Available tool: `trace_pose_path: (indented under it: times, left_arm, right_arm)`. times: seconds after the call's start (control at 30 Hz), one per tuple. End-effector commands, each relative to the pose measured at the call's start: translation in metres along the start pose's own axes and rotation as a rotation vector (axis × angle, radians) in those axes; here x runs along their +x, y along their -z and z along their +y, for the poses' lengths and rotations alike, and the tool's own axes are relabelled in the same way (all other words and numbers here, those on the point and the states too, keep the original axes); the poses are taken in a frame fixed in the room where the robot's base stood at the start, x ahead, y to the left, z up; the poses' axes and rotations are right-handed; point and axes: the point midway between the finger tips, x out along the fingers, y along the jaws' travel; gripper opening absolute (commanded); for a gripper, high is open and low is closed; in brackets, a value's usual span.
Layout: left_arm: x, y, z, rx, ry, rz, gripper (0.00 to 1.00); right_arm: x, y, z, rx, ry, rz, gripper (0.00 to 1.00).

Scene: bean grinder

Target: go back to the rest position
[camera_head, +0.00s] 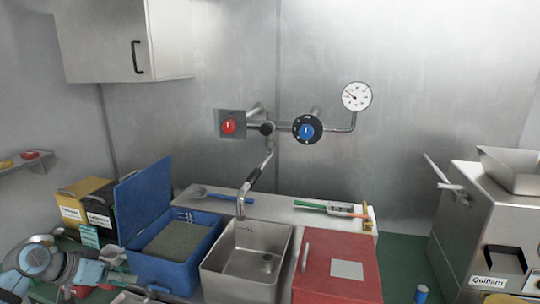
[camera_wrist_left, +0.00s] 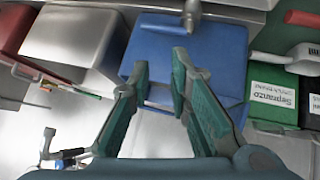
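My left gripper (camera_head: 118,274) is low at the left in the head view, beside the front left of the blue bin (camera_head: 160,272). In the left wrist view my left gripper (camera_wrist_left: 155,85) has its two green-padded fingers apart with nothing between them. The blue bin (camera_wrist_left: 215,40) lies beyond the fingertips there. My right gripper is in neither view.
A steel sink (camera_head: 212,272) and a red box (camera_head: 335,285) stand right of the bin. Yellow and black boxes (camera_head: 75,205) stand at left. A steel machine (camera_head: 470,235) is at far right. A tap (camera_head: 245,190) rises behind the sink.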

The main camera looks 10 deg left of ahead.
Motion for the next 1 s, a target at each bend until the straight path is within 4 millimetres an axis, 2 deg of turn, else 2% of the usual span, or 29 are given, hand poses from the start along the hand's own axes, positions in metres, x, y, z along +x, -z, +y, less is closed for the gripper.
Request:
trace_pose_path:
  times: [0.1,0.23,0.3,0.37,0.5,0.57,0.7,0.87,0.9,1.0]
  left_arm:
    - [0.047,-0.065,0.035,0.077,-0.004,-0.141,0.18]
    - [0.084,-0.148,0.082,0.167,0.012,-0.283,0.18]
    - [0.093,-0.186,0.106,0.201,0.027,-0.331,0.18]
    - [0.095,-0.214,0.124,0.22,0.044,-0.36,0.18]
    - [0.088,-0.267,0.164,0.231,0.1,-0.398,0.18]
    - [0.079,-0.286,0.178,0.221,0.134,-0.405,0.18]
    - [0.048,-0.318,0.203,0.161,0.234,-0.41,0.18]
    - [0.003,-0.34,0.215,0.058,0.368,-0.412,0.18]
    - [0.018,-0.345,0.207,0.063,0.367,-0.421,0.18]
    - [0.044,-0.361,0.195,0.06,0.367,-0.438,0.18]
  right_arm:
    - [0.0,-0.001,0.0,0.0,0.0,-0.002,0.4]
    - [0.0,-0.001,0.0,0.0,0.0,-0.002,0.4]
    - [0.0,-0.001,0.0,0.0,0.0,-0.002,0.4]
    - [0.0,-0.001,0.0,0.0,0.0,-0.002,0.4]
    - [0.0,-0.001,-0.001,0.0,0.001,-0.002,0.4]
    - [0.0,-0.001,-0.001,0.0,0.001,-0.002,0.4]
    - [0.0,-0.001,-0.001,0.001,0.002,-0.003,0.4]
    - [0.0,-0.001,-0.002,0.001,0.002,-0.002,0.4]
    - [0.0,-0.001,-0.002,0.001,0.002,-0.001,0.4]
    - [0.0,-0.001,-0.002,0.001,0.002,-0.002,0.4]
